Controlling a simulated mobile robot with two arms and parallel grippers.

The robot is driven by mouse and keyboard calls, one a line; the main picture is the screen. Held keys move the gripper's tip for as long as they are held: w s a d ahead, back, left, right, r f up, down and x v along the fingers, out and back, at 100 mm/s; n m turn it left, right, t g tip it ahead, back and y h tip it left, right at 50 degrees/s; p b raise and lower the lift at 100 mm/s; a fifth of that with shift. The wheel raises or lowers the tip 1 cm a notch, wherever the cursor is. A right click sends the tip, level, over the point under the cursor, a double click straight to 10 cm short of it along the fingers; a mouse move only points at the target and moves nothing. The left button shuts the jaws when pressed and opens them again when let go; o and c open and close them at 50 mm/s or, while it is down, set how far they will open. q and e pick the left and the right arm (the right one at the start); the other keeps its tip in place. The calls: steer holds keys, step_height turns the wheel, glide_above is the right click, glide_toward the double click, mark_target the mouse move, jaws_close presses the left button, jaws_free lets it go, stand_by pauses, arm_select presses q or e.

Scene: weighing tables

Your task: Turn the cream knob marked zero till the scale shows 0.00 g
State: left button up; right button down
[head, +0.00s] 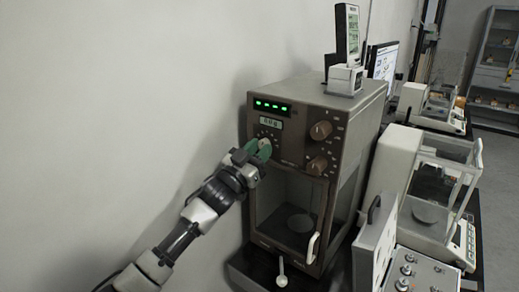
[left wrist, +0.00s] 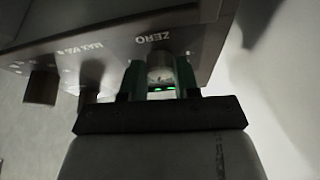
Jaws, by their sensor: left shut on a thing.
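The scale (head: 300,120) is a brown box with a glass-fronted chamber below its panel. A green lit display (head: 272,107) and a small counter window (head: 270,122) sit at the panel's upper left; the digits are too small to read. My left gripper (head: 259,147), with green fingers, is shut on the cream knob (head: 265,146) below them. In the left wrist view the knob (left wrist: 161,68) sits between the two fingers, beside the upside-down word ZERO. My right gripper is in neither view.
Two brown knobs (head: 320,130) are right of the cream knob. A white-handled chamber door (head: 312,248) is below. A small device (head: 347,45) stands on top of the scale. Other balances (head: 412,180) stand to the right. A pale wall is close on the left.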

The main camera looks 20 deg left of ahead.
arm_select(q)
steer(key=shift+a+m+g+h, duration=0.1)
steer(key=shift+m+g+h, duration=0.2)
steer(key=shift+m+h, duration=0.8)
steer(key=shift+m+y, duration=0.5)
steer(key=o, duration=0.9)
steer(key=shift+o, duration=0.2)
steer(key=b+v, duration=0.2)
steer(key=v, duration=0.8)
steer(key=shift+s+a+b, duration=0.15)
steer(key=shift+s+b, duration=0.15)
steer(key=shift+b, duration=0.1)
